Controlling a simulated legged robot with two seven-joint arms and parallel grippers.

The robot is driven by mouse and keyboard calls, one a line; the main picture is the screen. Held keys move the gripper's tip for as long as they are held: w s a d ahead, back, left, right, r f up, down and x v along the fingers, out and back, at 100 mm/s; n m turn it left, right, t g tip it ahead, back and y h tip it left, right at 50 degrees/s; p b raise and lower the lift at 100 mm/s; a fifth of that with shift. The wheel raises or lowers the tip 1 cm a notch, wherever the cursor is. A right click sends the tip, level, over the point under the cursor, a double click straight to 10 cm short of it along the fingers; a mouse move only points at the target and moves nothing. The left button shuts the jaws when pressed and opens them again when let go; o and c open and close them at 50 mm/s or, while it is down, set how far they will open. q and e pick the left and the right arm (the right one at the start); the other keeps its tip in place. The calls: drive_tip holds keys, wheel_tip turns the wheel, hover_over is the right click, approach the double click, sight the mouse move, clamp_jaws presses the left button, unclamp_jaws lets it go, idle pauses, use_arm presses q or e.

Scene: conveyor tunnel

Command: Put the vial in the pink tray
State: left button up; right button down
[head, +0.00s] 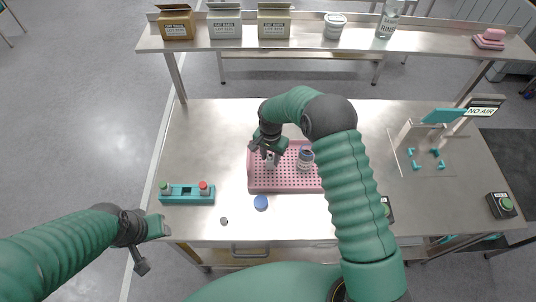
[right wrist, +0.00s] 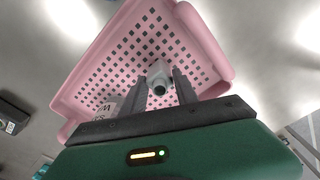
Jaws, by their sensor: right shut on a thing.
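The pink tray (head: 262,187) lies on the steel table in the middle of the head view; its perforated floor and rim also show in the right wrist view (right wrist: 100,52). My right gripper (head: 268,156) reaches down over the tray's left part. It is shut on the small pale vial (right wrist: 159,78), which sits between the fingers over the tray in the right wrist view. The vial also shows below the gripper in the head view (head: 270,163). I cannot tell whether it touches the tray floor. My left gripper (head: 147,246) is off the table's front left edge, its jaws unclear.
A labelled jar (head: 305,158) stands in the tray right of my gripper. A teal-topped fixture (head: 440,117) stands right. A shelf with boxes runs behind.

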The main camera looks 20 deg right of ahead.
sight(272, 157)
drive_tip(key=c, duration=1.1)
unclamp_jaws()
drive_tip(key=d, duration=0.3)
drive_tip(key=shift+f, duration=0.3)
drive_tip(key=shift+o, duration=0.9)
drive_tip(key=shift+a, duration=0.2)
drive_tip(key=a, duration=0.3)
drive_tip(key=shift+a+r, duration=0.2)
drive_tip(key=shift+r, duration=0.15)
drive_tip(key=shift+w+d+r, duration=0.1)
drive_tip(key=shift+r, duration=0.15)
wheel_tip(272, 157, up, 12)
drive_tip(key=s+b, duration=0.1)
drive_tip(key=b, duration=0.2)
use_arm(q)
drive_tip(key=shift+d+f, duration=1.2)
drive_tip(key=shift+f, duration=0.1)
use_arm(e)
drive_tip(key=s+d+n+t, duration=0.1)
drive_tip(key=s+n, duration=0.3)
drive_tip(key=s, duration=0.7)
drive_tip(key=s+d+n+t, duration=0.1)
drive_tip(key=s+d+n, duration=0.2)
drive_tip(key=s, duration=0.7)
drive_tip(key=shift+s+d+f+n, duration=0.2)
drive_tip(key=shift+s+d+n, duration=0.2)
drive_tip(key=shift+n, duration=0.6)
